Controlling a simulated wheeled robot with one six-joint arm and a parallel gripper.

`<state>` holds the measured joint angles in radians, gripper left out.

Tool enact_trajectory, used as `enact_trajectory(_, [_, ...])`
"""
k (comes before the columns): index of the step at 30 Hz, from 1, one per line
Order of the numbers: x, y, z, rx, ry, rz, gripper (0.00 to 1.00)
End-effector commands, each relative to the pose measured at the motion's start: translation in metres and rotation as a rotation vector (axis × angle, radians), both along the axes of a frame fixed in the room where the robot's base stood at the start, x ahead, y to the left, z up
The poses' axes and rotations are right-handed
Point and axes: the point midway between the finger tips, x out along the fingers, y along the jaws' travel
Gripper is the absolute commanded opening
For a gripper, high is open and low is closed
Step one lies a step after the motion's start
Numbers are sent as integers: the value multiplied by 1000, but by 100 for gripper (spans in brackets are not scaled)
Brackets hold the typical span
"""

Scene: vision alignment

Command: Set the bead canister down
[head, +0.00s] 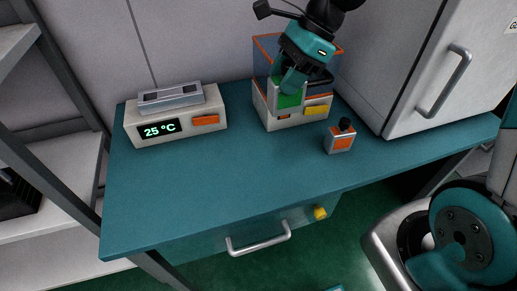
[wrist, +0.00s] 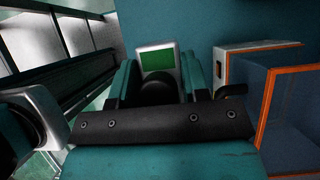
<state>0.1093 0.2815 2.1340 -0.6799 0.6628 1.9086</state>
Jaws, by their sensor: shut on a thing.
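The bead canister, as I take it, is a small grey box with a green face (head: 289,99) and a dark knob. In the wrist view its green face (wrist: 157,60) shows beyond the jaws. My gripper (head: 289,84) is shut on the dark knob, which shows between the fingers in the wrist view (wrist: 158,91). In the head view the canister overlaps the front of a pale machine with orange-edged clear walls (head: 262,106). I cannot tell whether its underside touches anything.
A similar grey box with an orange face and black knob (head: 340,143) stands on the teal bench (head: 215,185), right of the machine. A display unit reading 25 °C (head: 176,126) stands at the back left. A grey cabinet (head: 393,55) is at right. The bench's front middle is clear.

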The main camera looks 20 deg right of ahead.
Motion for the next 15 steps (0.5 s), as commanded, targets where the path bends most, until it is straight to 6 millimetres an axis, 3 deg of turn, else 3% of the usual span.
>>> enact_trajectory(9, [-1, -1, -90, 0, 9, -1, 12])
enact_trajectory(15, [-1, 0, -133, -1, 4, 0, 12])
